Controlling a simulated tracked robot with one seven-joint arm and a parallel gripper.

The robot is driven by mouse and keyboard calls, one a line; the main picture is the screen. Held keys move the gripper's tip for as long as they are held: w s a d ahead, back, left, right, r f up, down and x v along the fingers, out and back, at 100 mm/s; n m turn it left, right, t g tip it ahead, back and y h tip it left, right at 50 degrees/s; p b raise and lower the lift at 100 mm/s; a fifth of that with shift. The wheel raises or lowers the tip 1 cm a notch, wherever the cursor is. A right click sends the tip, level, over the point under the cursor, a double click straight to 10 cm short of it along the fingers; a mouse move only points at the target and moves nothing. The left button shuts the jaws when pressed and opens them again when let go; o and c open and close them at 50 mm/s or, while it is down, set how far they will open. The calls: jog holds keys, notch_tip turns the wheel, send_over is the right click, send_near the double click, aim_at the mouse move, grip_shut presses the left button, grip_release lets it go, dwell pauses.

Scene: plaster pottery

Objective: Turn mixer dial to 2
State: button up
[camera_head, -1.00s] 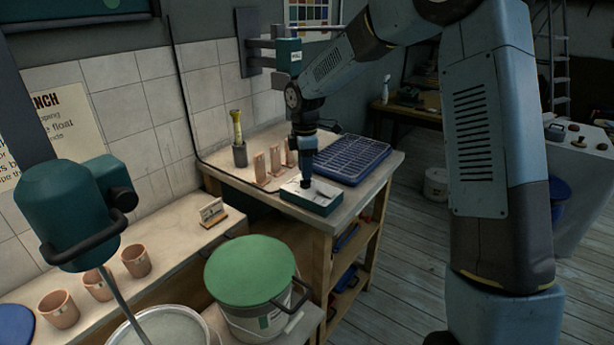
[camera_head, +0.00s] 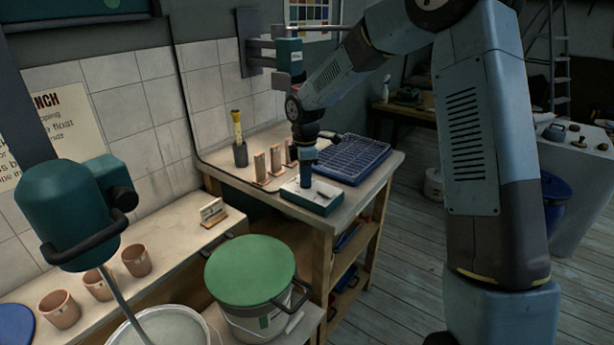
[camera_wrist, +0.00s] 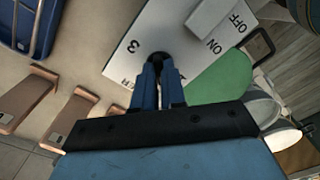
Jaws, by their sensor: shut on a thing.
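The mixer's control box (camera_head: 322,203) sits at the front corner of the workbench, with a pale top and teal sides. Its white panel (camera_wrist: 125,72) in the wrist view carries a "3", "ON", "OFF" and partly hidden lettering. The dark dial (camera_wrist: 160,57) shows only in part between my fingertips; its pointer and setting are hidden. My gripper (camera_wrist: 158,72) is shut on the dial, pointing down at the panel; it also shows in the head view (camera_head: 306,182). The teal mixer (camera_head: 75,215) hangs at the left with its shaft in a pale bucket (camera_head: 165,330).
A blue grated tray (camera_head: 350,158) lies behind the box. Several upright clay-coloured pieces (camera_head: 260,167) and a holder with a yellow-handled tool (camera_head: 239,150) stand to its left. A green-lidded bucket (camera_head: 250,270) stands in front. Clay cups (camera_head: 97,283) line the left shelf.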

jog(key=shift+d, duration=0.3)
grip_shut()
jog(key=shift+a, duration=0.2)
jog(key=shift+m, duration=0.4)
jog(key=m, duration=0.2)
jog(key=shift+a+m, duration=0.1)
jog(key=shift+m, duration=0.3)
jog(key=m, duration=0.6)
jog(key=shift+m, duration=0.3)
jog(key=o, duration=0.7)
grip_release()
jog(key=shift+c, duration=0.2)
